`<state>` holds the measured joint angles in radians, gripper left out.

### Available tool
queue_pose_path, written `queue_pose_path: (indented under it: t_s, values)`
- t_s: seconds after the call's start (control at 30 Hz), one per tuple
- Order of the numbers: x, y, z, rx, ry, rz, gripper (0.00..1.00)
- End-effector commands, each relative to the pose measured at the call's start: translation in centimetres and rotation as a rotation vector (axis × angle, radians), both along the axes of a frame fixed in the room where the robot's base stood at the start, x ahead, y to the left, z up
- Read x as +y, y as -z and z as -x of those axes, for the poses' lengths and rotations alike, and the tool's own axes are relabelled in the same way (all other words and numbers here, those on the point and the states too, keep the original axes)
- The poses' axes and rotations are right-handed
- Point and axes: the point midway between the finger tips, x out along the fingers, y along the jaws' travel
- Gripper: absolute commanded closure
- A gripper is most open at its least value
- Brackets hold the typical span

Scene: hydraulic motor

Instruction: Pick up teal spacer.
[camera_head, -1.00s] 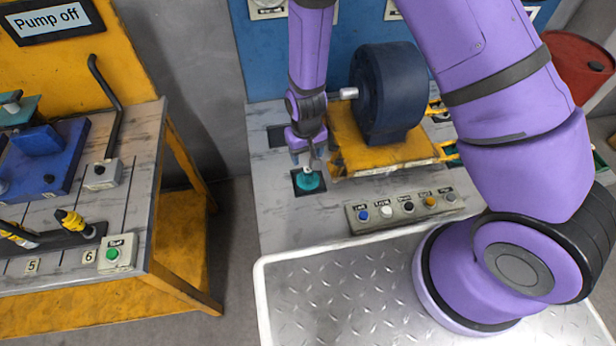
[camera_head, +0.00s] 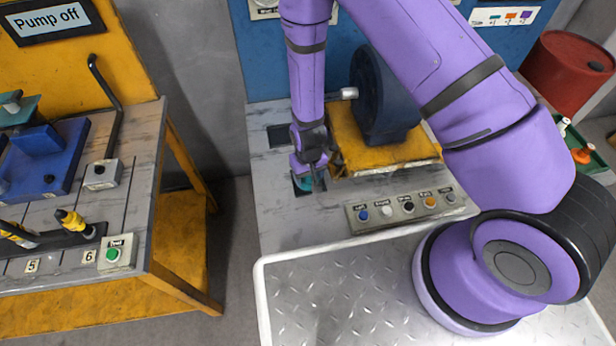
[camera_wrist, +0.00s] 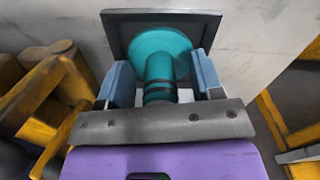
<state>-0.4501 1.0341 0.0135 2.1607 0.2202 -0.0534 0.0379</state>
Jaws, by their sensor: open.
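The teal spacer (camera_wrist: 160,55) sits on a dark square pad (camera_wrist: 118,28) on the grey bench. It has a wide round flange and a narrower shaft with dark bands that points toward the wrist camera. My gripper (camera_wrist: 160,80) is open, with one blue-grey finger on each side of the shaft. I cannot tell whether either finger touches it. In the head view my gripper (camera_head: 313,180) is low over the pad, and only a sliver of the teal spacer (camera_head: 303,184) shows past it.
A dark motor (camera_head: 385,95) on a yellow base (camera_head: 365,150) stands close to the right of my gripper. A button box (camera_head: 405,208) lies in front. An empty dark square (camera_head: 279,135) is behind. Bare bench (camera_head: 280,220) lies in front of the pad.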

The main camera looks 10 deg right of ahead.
Motion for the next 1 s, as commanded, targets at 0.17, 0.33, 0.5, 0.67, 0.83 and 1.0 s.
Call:
queue_pose_path:
  t_s: [0.17,0.33,0.5,0.67,0.83,1.0]
  values:
    - [0.0,0.1,0.0,-0.001,0.0,0.0,0.4]
    - [0.0,0.1,0.0,-0.001,0.0,0.0,0.61]
    - [0.0,0.1,0.0,-0.001,0.0,0.0,0.99]
    - [0.0,0.1,0.0,-0.001,0.0,0.0,0.99]
    - [0.0,-0.1,-0.1,-0.002,0.0,0.0,0.99]
    - [0.1,-1.2,-0.1,-0.004,-0.001,-0.002,0.98]
